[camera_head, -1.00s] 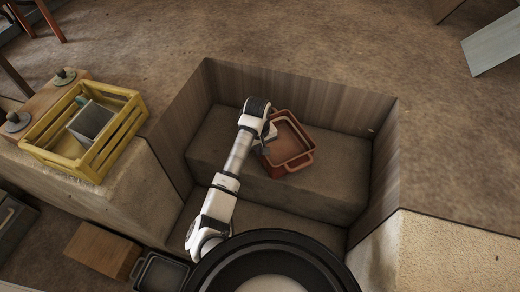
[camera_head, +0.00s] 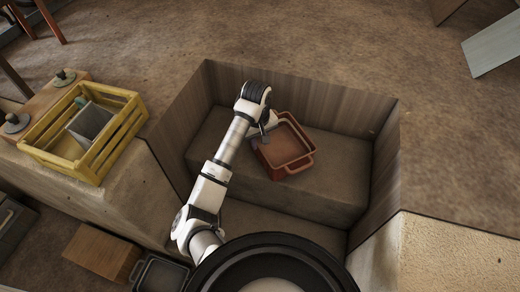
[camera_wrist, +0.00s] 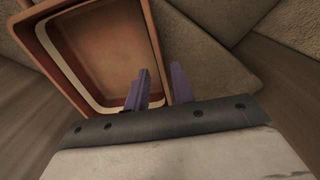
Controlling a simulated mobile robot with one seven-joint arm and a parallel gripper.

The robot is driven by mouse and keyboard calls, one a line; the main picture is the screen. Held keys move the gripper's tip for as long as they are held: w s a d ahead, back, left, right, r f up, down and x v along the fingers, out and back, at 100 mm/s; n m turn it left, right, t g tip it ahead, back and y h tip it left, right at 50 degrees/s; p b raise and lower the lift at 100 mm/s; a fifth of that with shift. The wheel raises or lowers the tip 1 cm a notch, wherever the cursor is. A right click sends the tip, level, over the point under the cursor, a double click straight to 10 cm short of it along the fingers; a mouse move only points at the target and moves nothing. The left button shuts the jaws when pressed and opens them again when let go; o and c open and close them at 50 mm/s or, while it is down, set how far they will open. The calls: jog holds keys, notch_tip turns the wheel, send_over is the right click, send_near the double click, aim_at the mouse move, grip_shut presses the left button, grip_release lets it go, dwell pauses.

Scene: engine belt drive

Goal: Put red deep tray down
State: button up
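The red deep tray (camera_head: 284,150) is an open, reddish-brown box with handles at its ends. In the head view it is over the raised step inside the sunken pit; I cannot tell whether its base touches the step. My gripper (camera_head: 263,140) is at the tray's left side. In the wrist view the gripper's purple fingers (camera_wrist: 159,88) straddle one wall of the tray (camera_wrist: 100,50), one finger inside and one outside, and appear closed on it. The tray's interior looks empty.
The step (camera_head: 335,185) has bare room right of the tray. Wooden pit walls (camera_head: 350,112) rise behind and beside it. A yellow crate (camera_head: 125,125) stands on a ledge at left. A brown box (camera_head: 100,250) and a dark tray (camera_head: 160,272) are at lower left.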

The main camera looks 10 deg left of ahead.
notch_tip(320, 180, up, 6)
jog(key=shift+f, duration=0.15)
